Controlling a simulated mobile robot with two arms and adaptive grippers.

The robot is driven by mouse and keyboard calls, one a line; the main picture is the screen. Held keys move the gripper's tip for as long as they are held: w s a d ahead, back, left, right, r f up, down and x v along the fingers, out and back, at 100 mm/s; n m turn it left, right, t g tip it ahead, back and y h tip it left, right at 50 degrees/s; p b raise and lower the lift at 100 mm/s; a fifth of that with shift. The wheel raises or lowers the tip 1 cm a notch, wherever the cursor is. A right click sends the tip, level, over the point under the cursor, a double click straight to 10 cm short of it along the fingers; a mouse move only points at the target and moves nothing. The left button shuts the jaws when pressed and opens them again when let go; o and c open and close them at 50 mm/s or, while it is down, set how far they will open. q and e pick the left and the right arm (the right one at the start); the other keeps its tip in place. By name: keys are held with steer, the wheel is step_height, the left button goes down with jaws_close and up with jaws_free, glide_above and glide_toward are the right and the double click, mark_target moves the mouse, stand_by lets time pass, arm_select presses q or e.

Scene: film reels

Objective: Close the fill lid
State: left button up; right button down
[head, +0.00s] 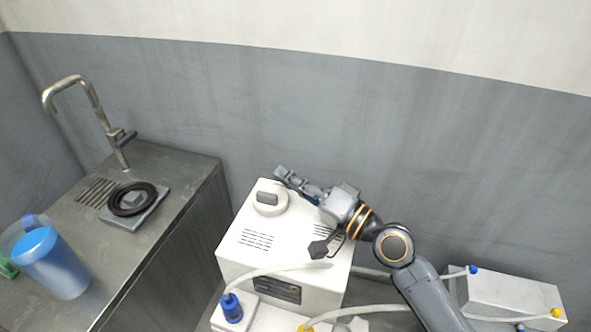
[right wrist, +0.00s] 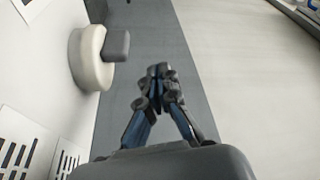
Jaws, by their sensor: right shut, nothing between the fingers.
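A white box-shaped machine (head: 285,228) stands at the centre of the head view. On its top is a round cream fill lid with a grey handle (head: 268,199); it lies flat on the top, and whether it is fully closed cannot be told. The lid also shows at the left of the right wrist view (right wrist: 90,58). My right gripper (head: 279,172) is shut and empty, just past the lid at the machine's far edge, apart from it. In the right wrist view its fingertips (right wrist: 158,72) meet, to the right of the lid. My left gripper is not in view.
A steel counter (head: 190,170) on the left holds a tap (head: 100,115), a black ring (head: 132,199) on a grey plate and a blue-lidded jug (head: 58,265). White hoses (head: 275,269) cross the front. A wall stands close behind the machine. Another white box (head: 505,292) stands at right.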

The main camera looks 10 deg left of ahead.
steer(key=shift+s+a+f+b, duration=0.15)
steer(key=shift+s+f+b, duration=0.25)
steer(key=shift+s+f, duration=0.55)
steer(key=shift+s+r, duration=0.1)
